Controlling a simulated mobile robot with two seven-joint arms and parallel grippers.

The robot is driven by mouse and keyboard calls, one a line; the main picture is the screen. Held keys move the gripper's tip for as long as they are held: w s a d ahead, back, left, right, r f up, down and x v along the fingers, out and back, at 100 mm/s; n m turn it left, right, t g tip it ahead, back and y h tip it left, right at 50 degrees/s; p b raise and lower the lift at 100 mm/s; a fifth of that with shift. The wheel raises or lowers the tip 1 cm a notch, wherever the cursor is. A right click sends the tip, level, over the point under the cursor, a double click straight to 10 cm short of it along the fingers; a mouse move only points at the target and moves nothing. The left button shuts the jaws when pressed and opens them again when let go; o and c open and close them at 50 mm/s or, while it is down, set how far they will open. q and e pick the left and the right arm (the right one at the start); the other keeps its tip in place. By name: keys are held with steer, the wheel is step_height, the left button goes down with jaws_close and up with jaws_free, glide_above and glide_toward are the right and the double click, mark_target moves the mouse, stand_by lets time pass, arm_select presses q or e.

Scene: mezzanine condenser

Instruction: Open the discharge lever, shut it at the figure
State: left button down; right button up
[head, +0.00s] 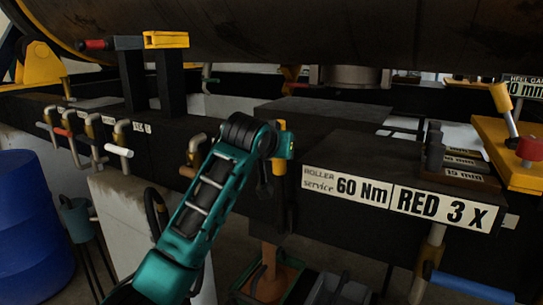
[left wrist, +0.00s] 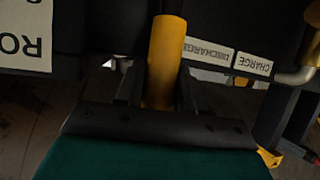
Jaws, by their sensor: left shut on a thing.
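The yellow lever handle (left wrist: 164,60) stands between the fingers of my left gripper (left wrist: 160,92) in the left wrist view. The fingers are shut on it. A "DISCHARGE" label (left wrist: 210,52), upside down, lies just right of the handle, with a "CHARGE" label (left wrist: 253,63) beyond it. In the head view my left gripper (head: 283,148) is at the front face of the dark beam, and parts of the yellow handle (head: 280,167) show around it. No readout tied to the lever can be made out. My right gripper is not in view.
A "60 Nm" and "RED 3 X" sign (head: 395,201) is on the beam right of my gripper. Several small levers (head: 119,151) line the beam at left. A blue barrel (head: 32,235) stands at lower left. A blue-handled bar (head: 470,288) is at lower right.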

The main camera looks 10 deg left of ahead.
arm_select(q)
steer(key=shift+w+d+r+g, duration=0.1)
steer(key=shift+w+d+g, duration=0.1)
steer(key=shift+w, duration=0.2)
steer(key=shift+w+d+r+g, duration=0.1)
steer(key=shift+w+g, duration=0.1)
steer(key=shift+w, duration=0.15)
steer(key=c, duration=1.1)
jaws_free()
steer(key=o, duration=0.3)
steer(key=shift+w+f, duration=0.15)
steer(key=shift+w, duration=0.05)
steer(key=shift+s, duration=0.1)
steer(key=v, duration=1.3)
steer(key=shift+d+b, duration=0.15)
steer(key=shift+b, duration=0.2)
